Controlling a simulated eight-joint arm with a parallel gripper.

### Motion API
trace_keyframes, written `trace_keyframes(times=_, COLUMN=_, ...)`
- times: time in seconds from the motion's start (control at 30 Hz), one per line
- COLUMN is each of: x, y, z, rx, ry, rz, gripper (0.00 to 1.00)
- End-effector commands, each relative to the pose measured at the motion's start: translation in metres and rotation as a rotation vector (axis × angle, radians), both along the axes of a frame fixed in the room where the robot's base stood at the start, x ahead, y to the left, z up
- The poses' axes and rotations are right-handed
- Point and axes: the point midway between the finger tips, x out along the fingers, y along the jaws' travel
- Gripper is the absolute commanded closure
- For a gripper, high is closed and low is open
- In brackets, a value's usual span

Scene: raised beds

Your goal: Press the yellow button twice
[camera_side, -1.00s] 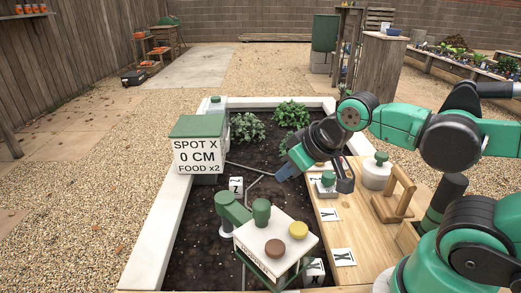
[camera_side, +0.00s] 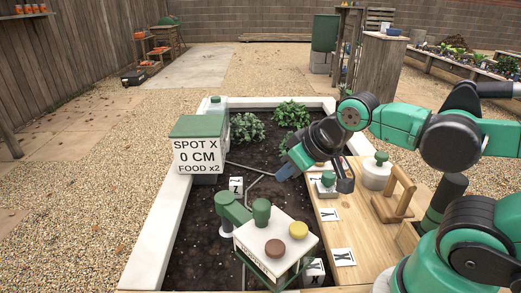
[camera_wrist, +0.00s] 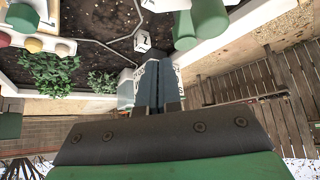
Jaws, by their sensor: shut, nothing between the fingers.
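The yellow button (camera_side: 298,230) sits on the top of a white box (camera_side: 266,262) at the front of the raised bed. A brown button (camera_side: 275,248) is beside it, toward the front left. My gripper (camera_side: 283,172) is shut and empty, held above the bed behind the box and apart from the yellow button. In the wrist view its two dark fingers (camera_wrist: 158,82) lie together with nothing between them.
A sign box (camera_side: 197,150) reading "SPOT X 0 CM FOOD x2" stands at the bed's left rim. Leafy plants (camera_side: 292,114) grow at the back. A wooden bench (camera_side: 345,222) on the right holds a white, green-topped jar (camera_side: 376,174).

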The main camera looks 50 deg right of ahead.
Motion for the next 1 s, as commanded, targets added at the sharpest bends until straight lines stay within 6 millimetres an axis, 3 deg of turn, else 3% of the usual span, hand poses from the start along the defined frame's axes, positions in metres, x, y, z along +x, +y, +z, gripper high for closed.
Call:
trace_keyframes(times=0.13, x=-0.001, y=-0.001, z=0.0, rx=0.022, ry=0.009, rz=-0.021, gripper=1.0)
trace_keyframes(times=0.23, x=-0.008, y=-0.003, z=-0.001, rx=0.141, ry=0.062, rz=-0.135, gripper=1.0)
trace_keyframes(times=0.37, x=-0.026, y=-0.002, z=0.003, rx=0.458, ry=0.199, rz=-0.422, gripper=1.0)
trace_keyframes(times=0.5, x=-0.043, y=0.007, z=0.02, rx=0.828, ry=0.366, rz=-0.722, gripper=1.0)
trace_keyframes(times=0.7, x=-0.055, y=0.02, z=0.049, rx=1.168, ry=0.537, rz=-0.947, gripper=1.0)
trace_keyframes(times=1.0, x=-0.056, y=0.023, z=0.056, rx=1.237, ry=0.579, rz=-0.985, gripper=1.0)
